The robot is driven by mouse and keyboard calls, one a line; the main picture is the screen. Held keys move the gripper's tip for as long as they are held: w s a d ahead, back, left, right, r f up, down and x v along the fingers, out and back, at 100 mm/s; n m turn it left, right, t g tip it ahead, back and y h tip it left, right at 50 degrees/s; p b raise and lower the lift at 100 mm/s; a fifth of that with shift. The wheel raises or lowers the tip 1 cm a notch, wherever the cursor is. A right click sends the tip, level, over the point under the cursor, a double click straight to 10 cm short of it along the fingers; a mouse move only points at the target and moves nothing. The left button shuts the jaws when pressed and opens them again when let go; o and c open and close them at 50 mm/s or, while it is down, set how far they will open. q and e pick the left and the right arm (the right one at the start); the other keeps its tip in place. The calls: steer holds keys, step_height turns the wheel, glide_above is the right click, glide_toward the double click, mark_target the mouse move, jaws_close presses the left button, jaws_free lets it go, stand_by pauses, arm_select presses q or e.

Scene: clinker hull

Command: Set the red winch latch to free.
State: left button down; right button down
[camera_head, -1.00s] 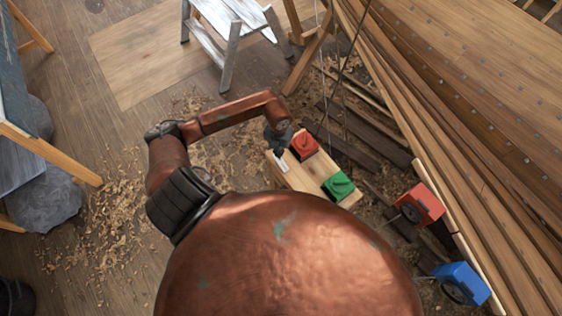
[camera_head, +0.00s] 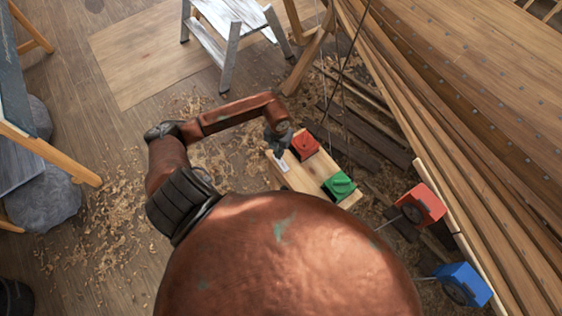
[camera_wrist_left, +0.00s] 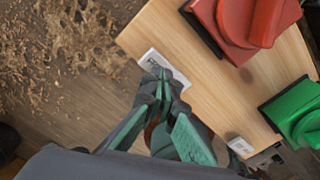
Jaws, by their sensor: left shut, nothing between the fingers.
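The red latch (camera_head: 304,146) sits on a light wooden board (camera_head: 300,177), beside the green latch (camera_head: 339,186). In the left wrist view the red latch (camera_wrist_left: 240,25) is at the top, with a raised red handle on a red plate with a dark edge. The green latch (camera_wrist_left: 298,112) is at the right edge. My left gripper (camera_head: 281,152) is shut and empty. In the left wrist view its fingertips (camera_wrist_left: 160,75) are over a white label (camera_wrist_left: 165,67) near the board's edge, apart from the red latch. My right gripper is not in view.
A red winch box (camera_head: 424,203) and a blue winch box (camera_head: 462,283) stand at the right by the plank hull (camera_head: 480,90). A grey stepladder (camera_head: 232,38) is at the top. Dark planks lie behind the board. Shavings cover the floor at left.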

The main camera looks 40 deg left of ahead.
arm_select(q)
steer(key=shift+f+b, duration=0.35)
steer(key=shift+f, duration=0.15)
steer(key=shift+f+b, duration=0.75)
steer(key=shift+f, duration=0.3)
stand_by(0.6)
steer(key=shift+r+p, duration=2.4)
steer(key=shift+r, duration=1.15)
steer(key=shift+d, duration=0.1)
